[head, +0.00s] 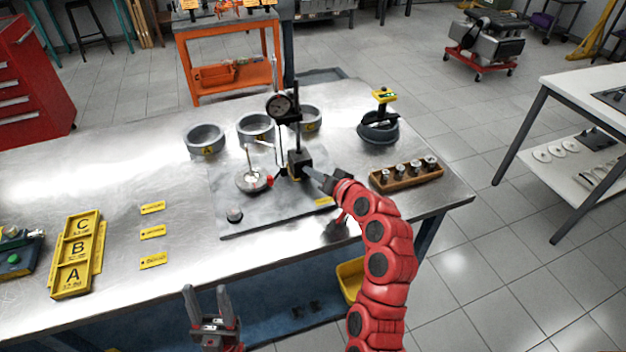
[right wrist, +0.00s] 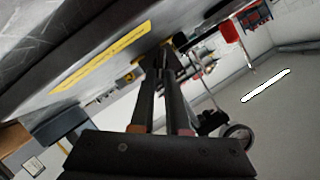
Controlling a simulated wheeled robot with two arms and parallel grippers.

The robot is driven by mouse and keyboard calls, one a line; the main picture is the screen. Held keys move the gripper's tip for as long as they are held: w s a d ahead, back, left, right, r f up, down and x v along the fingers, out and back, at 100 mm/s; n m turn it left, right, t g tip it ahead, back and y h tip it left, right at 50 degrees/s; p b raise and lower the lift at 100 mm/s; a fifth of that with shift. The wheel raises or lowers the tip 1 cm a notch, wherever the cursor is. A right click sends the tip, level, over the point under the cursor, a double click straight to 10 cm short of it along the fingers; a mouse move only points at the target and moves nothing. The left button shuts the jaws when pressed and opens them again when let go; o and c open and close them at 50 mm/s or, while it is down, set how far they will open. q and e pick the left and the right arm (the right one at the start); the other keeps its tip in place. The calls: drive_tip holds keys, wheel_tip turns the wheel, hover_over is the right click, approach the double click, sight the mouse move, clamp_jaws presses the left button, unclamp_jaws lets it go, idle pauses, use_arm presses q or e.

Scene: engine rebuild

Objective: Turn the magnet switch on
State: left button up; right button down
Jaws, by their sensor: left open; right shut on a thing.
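The magnet base (head: 300,160), a dark block, stands on a grey plate (head: 270,212) on the bench and carries an upright post with a dial gauge (head: 281,105). My right gripper (head: 309,172) reaches in from the right and is shut at the base's near right side, where the magnet switch would be hidden by the fingers. In the right wrist view the fingers (right wrist: 163,62) meet on something small and unclear. The switch's setting cannot be made out. My left gripper (head: 207,298) is open and empty in front of the bench's near edge.
A round part with a red knob (head: 252,180) sits on the plate left of the base. Grey rings (head: 205,139) stand behind. A wooden block with metal parts (head: 406,175) is at the right, and a yellow A-B-C tray (head: 77,253) at the left.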

drive_tip(key=shift+f+m+b, duration=0.2)
drive_tip(key=shift+m+b, duration=0.25)
drive_tip(key=shift+m, duration=0.05)
drive_tip(key=shift+y, duration=0.4)
drive_tip(key=c, duration=1.2)
unclamp_jaws()
drive_tip(key=shift+o, duration=0.5)
drive_tip(key=shift+w+a, duration=0.15)
